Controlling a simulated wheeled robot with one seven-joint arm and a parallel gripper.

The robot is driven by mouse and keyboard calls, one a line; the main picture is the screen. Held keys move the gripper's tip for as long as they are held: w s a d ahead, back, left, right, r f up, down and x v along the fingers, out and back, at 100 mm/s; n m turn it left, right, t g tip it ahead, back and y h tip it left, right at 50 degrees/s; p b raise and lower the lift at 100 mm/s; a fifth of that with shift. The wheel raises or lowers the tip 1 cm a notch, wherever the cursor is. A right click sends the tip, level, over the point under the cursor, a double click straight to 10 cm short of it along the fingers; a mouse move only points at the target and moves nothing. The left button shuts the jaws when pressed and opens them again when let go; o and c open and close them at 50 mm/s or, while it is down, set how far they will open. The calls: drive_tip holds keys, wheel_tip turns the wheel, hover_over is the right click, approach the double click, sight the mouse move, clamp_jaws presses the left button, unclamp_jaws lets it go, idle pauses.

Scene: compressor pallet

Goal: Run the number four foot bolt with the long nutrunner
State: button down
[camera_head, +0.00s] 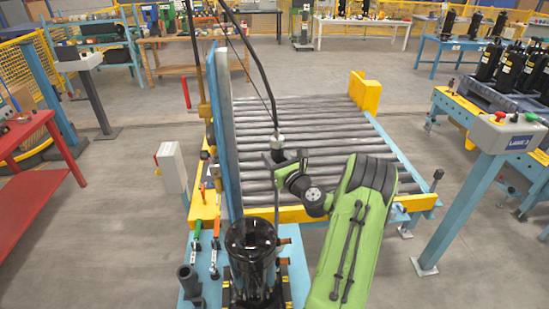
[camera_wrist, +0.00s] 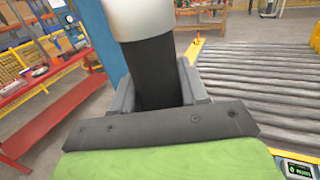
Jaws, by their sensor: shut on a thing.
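The long nutrunner (camera_head: 277,142) hangs upright from a dark cable, with a pale collar above a black grip. My gripper (camera_head: 279,159) is shut around its body in the head view. In the wrist view my gripper (camera_wrist: 158,88) has a grey finger on either side of the nutrunner's black grip (camera_wrist: 155,65), below a white section. A thin shaft runs down from the gripper toward the black compressor (camera_head: 253,250). The compressor stands in the foreground at the end of the roller conveyor. Its foot bolts, number four included, cannot be made out, and the nutrunner's lower tip is not clear.
A tall blue post (camera_head: 226,125) rises just left of the nutrunner. The roller conveyor (camera_head: 305,125) behind is empty. Orange- and green-handled tools (camera_head: 205,228) stand left of the compressor. A control pedestal (camera_head: 500,135) is at right, a red bench (camera_head: 28,140) at left.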

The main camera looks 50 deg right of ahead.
drive_tip(key=shift+s+f+b, duration=0.1)
drive_tip(key=shift+f+b, duration=1.15)
drive_tip(key=shift+f, duration=0.55)
idle(1.9)
drive_tip(key=shift+r, duration=0.1)
drive_tip(key=shift+r+p, duration=0.9)
drive_tip(key=shift+p, duration=0.1)
drive_tip(key=shift+r+p, duration=1.45)
drive_tip(key=shift+r, duration=0.35)
